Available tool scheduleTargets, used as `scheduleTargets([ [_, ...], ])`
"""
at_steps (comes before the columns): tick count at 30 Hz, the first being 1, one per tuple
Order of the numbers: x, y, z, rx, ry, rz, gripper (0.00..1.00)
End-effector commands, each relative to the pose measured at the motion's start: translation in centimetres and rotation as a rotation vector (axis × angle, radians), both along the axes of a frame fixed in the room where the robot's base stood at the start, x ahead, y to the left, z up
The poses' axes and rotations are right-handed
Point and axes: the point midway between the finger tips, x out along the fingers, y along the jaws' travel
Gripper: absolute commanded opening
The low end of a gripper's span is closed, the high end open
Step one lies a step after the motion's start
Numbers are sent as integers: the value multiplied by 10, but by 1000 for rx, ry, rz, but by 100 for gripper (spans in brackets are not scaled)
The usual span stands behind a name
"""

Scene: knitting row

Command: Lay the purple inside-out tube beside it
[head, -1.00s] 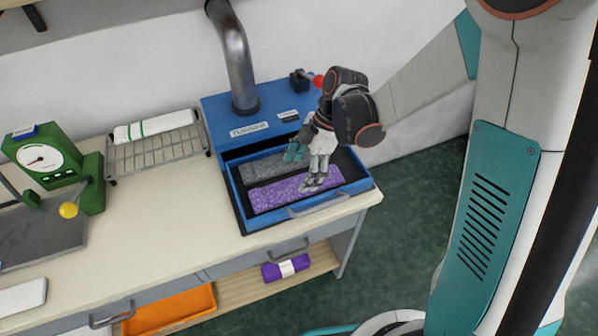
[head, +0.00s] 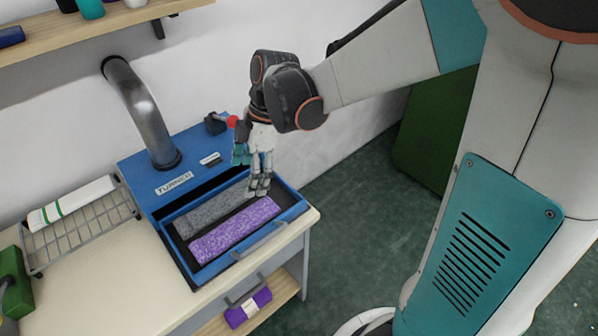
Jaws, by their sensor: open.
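A purple speckled tube (head: 236,231) lies flat in the front half of the blue drawer (head: 301,209) of the turning machine (head: 147,198). A grey speckled tube (head: 212,208) lies behind it in the same drawer, roughly parallel. My gripper (head: 258,186) hangs over the right end of the drawer with its fingers pointing down. It is open and appears empty. Its fingertips are near the right ends of the tubes; I cannot tell whether they touch anything.
A wire rack (head: 82,231) with a white, green-striped roll (head: 72,203) stands left of the machine. A bent grey pipe (head: 143,110) rises from the machine. A red-knobbed lever (head: 232,121) is close behind my gripper. A purple banded bundle (head: 248,307) lies on the lower shelf.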

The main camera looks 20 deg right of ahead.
Motion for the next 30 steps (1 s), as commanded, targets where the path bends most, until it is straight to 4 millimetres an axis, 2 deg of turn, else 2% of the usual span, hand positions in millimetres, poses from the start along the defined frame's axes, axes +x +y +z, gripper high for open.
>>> scheduleTargets([
  [1, -10, -5, 10, -17, -7, -89, 78],
  [6, -34, -22, 38, -50, -40, -412, 78],
  [13, -68, -46, 64, -30, -104, -839, 78],
  [21, -107, -71, 80, 92, -188, -1293, 78],
  [25, -119, -79, 83, 163, -216, -1444, 78],
  [30, -126, -85, 84, 219, -232, -1543, 78],
])
